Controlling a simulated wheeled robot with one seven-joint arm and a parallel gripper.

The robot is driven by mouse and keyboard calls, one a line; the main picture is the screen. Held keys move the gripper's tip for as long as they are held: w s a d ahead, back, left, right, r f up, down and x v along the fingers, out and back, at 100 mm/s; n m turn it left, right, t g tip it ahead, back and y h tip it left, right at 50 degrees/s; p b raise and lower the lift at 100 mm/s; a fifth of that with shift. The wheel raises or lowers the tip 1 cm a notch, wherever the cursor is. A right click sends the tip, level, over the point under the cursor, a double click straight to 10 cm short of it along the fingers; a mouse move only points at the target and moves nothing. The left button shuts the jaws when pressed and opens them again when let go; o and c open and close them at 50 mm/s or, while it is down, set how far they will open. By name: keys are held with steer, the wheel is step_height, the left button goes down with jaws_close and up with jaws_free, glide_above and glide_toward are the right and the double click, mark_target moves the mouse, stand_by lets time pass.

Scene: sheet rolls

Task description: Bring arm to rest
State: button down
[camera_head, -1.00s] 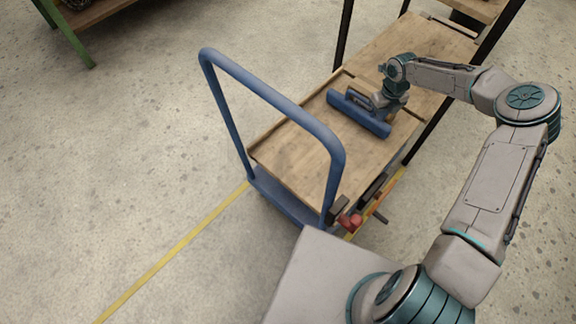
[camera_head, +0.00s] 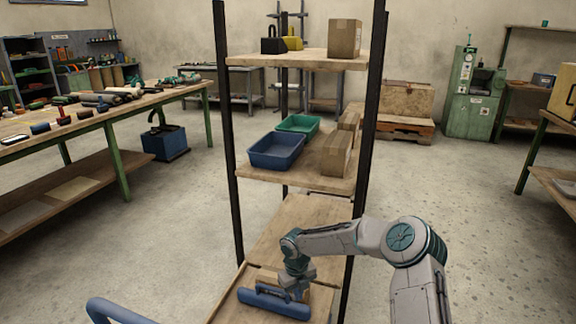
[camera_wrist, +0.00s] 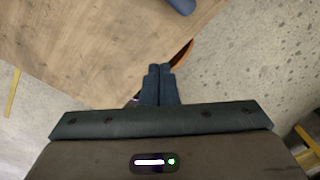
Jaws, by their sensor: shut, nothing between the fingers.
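My arm (camera_head: 352,240) reaches in from the right in the head view and bends down at the wrist over a wooden cart deck (camera_head: 230,293). The wooden surface (camera_wrist: 85,50) and the concrete floor lie below. A curved orange edge (camera_wrist: 181,53) shows beside the fingertips; what it belongs to is unclear.
A dark-posted shelf rack (camera_head: 230,130) stands close behind my arm, holding a blue bin (camera_head: 276,152), a green bin (camera_head: 299,123) and cardboard boxes (camera_head: 344,38). The cart's blue handle (camera_head: 115,312) is at bottom left. A workbench (camera_head: 110,115) stands left. Open floor lies right.

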steer(key=s+d+r+m+h+p, duration=0.1)
steer(key=s+d+r+m+p, duration=0.2)
steer(key=s+r+m, duration=0.5)
steer(key=s+d+r+m+h+p, duration=0.1)
steer(key=s+d+r+m+p, duration=0.15)
steer(key=r+m, duration=0.65)
steer(key=s+d+r+m+h+p, duration=0.1)
steer(key=s+d+r+m+p, duration=0.3)
steer(key=r, duration=0.9)
steer(key=s+d+r+m+t+y+p, duration=0.1)
steer(key=s+r+m+p, duration=0.1)
steer(key=s+r+m, duration=0.5)
steer(key=s+d+r+m+t+y+p, duration=0.1)
steer(key=s+d+r+m+y+p, duration=0.1)
steer(key=s+r+m, duration=0.5)
steer(key=s+m+p, duration=0.1)
steer(key=s+m, duration=0.3)
steer(key=m, duration=0.3)
steer(key=shift+s+d+t+y, duration=0.2)
steer(key=shift+s+t+y, duration=0.1)
steer(key=shift+s+t, duration=0.1)
steer(key=shift+s+d, duration=0.1)
